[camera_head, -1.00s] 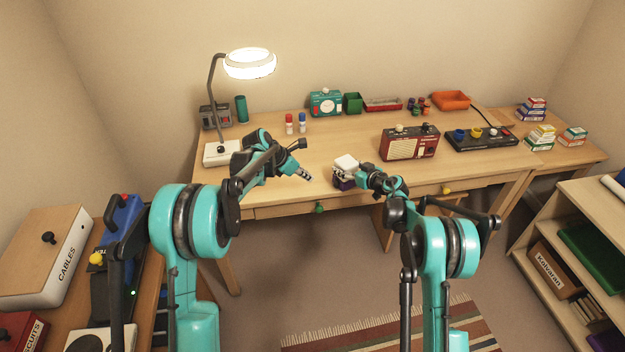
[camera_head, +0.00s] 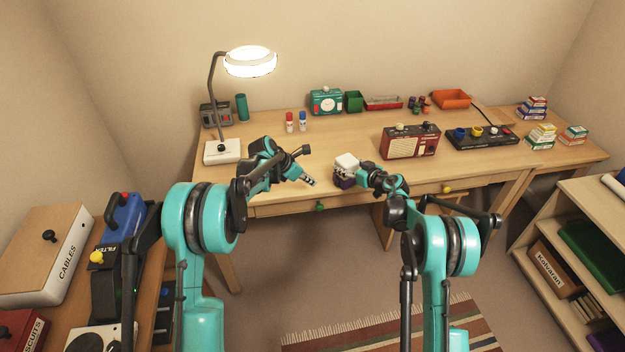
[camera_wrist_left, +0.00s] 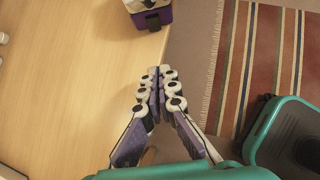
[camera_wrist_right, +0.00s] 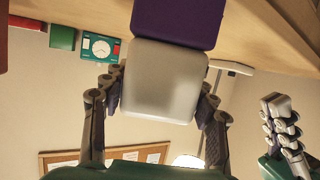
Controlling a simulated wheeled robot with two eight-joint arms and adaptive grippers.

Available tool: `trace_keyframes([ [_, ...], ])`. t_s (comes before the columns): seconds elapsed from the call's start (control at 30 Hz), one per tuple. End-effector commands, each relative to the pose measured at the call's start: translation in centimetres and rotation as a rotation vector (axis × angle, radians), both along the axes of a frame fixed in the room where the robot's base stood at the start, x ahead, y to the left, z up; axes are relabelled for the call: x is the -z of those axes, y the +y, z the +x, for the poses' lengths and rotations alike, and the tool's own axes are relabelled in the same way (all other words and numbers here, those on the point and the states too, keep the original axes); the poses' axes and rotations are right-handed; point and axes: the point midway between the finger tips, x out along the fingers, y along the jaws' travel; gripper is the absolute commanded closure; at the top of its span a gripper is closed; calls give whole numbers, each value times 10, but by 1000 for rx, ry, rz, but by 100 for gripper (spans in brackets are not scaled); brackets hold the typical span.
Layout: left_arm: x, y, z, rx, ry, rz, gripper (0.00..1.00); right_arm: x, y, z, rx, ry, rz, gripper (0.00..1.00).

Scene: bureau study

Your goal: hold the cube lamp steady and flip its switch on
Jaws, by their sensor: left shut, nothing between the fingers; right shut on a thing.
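The cube lamp (camera_head: 347,163) has a white upper block and a purple base, and stands at the desk's front edge. My right gripper (camera_head: 362,175) is shut on it from the right. In the right wrist view its white block (camera_wrist_right: 165,80) sits between the fingers (camera_wrist_right: 160,100), with the purple base (camera_wrist_right: 180,18) beyond. My left gripper (camera_head: 311,181) is shut and empty, to the left of the lamp and apart from it. In the left wrist view its fingertips (camera_wrist_left: 160,72) touch each other, and the lamp's purple base (camera_wrist_left: 155,18) shows at the top with a dark part on its side.
A lit desk lamp (camera_head: 222,150) stands at the desk's left end. A red radio (camera_head: 410,142) is to the right of the cube lamp. The desk's middle is clear.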

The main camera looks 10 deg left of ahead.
Motion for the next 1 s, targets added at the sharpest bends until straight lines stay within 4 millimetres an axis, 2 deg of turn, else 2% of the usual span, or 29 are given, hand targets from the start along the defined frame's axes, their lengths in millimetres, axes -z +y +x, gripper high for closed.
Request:
trace_keyframes([
  [0.33, 59, -35, 30, 1, 0, 0, 100, 0, 0, 0, 0, 0, 0, 80],
  [0.6, 62, -60, 52, 1, 0, 0, 100, 0, 0, 0, 0, 0, 0, 80],
  [1.0, 62, -64, 56, 0, 0, 0, 100, 0, 0, 0, 0, 0, 0, 80],
])
